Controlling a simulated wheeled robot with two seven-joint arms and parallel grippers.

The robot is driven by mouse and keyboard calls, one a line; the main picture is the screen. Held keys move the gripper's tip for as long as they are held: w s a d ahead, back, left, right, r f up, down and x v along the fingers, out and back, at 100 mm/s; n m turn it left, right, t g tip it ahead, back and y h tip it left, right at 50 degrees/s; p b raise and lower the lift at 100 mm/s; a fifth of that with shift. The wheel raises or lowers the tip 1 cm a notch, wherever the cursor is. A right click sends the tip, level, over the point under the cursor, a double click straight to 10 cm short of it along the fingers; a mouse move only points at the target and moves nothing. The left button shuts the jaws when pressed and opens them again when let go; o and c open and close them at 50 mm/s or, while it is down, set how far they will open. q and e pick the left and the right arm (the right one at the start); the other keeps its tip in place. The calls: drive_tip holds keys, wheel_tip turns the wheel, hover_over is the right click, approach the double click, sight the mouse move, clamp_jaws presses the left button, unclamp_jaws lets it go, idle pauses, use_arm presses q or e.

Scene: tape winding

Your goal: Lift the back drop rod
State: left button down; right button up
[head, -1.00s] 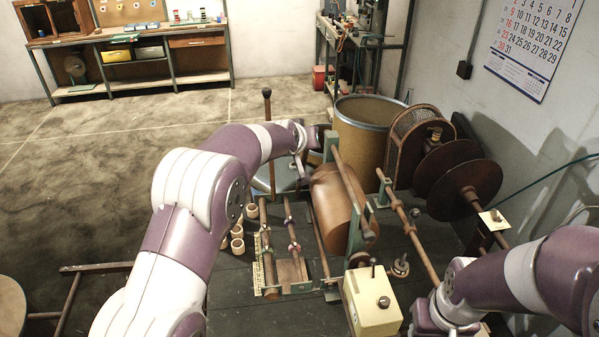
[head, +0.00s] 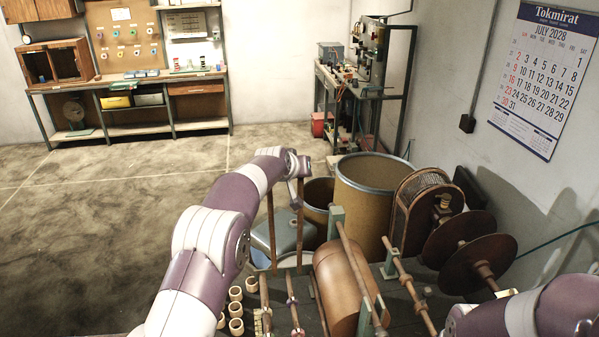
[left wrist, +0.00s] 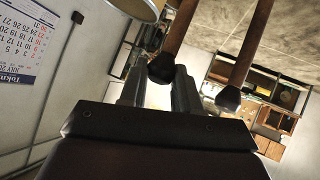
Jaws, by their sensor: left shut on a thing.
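Two slim brown drop rods stand near-upright side by side beyond the winding machine in the head view. My left gripper (head: 300,180) is over the top of the right-hand rod (head: 301,228). In the left wrist view, that rod's dark knobbed end (left wrist: 161,69) lies between my left fingers, which are shut on it. The other rod (head: 271,235) is apart from the gripper; its dark knob (left wrist: 228,99) shows beside the fingers in the left wrist view. My left arm hides its top in the head view. My right arm enters at lower right; its gripper is out of view.
A copper-brown roller (head: 340,285) and a long bar (head: 408,287) are in front. A large drum (head: 375,205) and brown discs (head: 478,265) stand to the right. Several small cores (head: 236,309) sit lower left. The floor (head: 110,210) at left is clear.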

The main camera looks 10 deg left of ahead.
use_arm(q)
drive_tip(key=shift+s, duration=0.25)
drive_tip(key=c, duration=0.8)
unclamp_jaws()
drive_tip(key=shift+w, duration=0.1)
use_arm(e)
drive_tip(key=shift+s, duration=0.2)
wheel_tip(320, 180, down, 7)
drive_tip(key=b, duration=0.7)
use_arm(q)
drive_tip(key=v, duration=1.2)
drive_tip(key=shift+s+r, duration=0.25)
drive_tip(key=shift+s, duration=0.05)
